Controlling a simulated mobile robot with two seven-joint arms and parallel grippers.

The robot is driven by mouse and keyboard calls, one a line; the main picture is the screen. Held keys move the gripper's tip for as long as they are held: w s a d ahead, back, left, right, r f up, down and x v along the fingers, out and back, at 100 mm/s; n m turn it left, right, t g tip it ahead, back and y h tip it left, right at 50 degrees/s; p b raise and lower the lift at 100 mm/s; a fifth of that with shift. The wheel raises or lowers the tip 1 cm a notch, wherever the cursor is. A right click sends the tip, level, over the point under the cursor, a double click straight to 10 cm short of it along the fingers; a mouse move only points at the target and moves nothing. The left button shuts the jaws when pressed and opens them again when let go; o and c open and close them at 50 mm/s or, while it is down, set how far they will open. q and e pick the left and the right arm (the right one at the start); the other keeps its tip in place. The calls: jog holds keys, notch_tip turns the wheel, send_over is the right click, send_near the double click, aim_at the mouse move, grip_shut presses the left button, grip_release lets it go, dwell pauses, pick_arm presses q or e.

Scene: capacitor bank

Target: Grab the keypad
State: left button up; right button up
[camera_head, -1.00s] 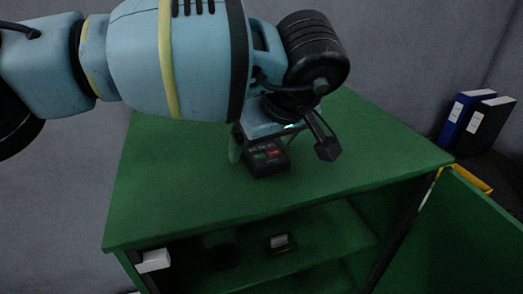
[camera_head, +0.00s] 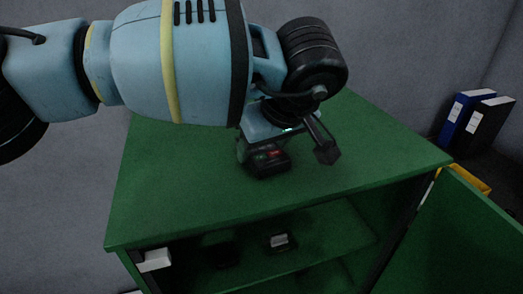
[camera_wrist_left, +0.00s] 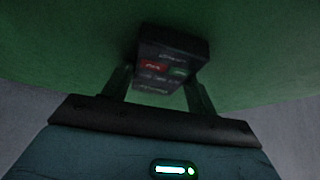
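The keypad (camera_head: 268,161) is a small black box with red and green keys on top of the green cabinet (camera_head: 180,190). My left gripper (camera_head: 285,153) is over it, open, with one black finger apart from the keypad on the right and the other partly hidden on its left. In the left wrist view the keypad (camera_wrist_left: 171,58) lies ahead, its near part between the two fingers of the gripper (camera_wrist_left: 158,88). I cannot tell whether a finger touches it. My right gripper is not in view.
The cabinet's open front shows a shelf with a small dark device (camera_head: 281,241). An open green door (camera_head: 465,240) stands at the right. Blue (camera_head: 461,115) and black (camera_head: 485,130) binders stand beyond it. The cabinet top around the keypad is clear.

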aim_at(264, 150)
pick_arm(q)
jog(key=c, duration=0.3)
jog(key=shift+r, duration=0.5)
notch_tip(264, 150, up, 3)
jog(key=shift+r, duration=0.1)
jog(key=s+a, duration=0.1)
jog(key=s, duration=0.6)
jog(key=s+a+r+b, duration=0.1)
jog(key=s+a, duration=0.1)
jog(key=s, duration=0.6)
jog(key=shift+s+a+b, duration=0.25)
jog(key=shift+a+b, duration=0.05)
jog(key=shift+r, duration=0.1)
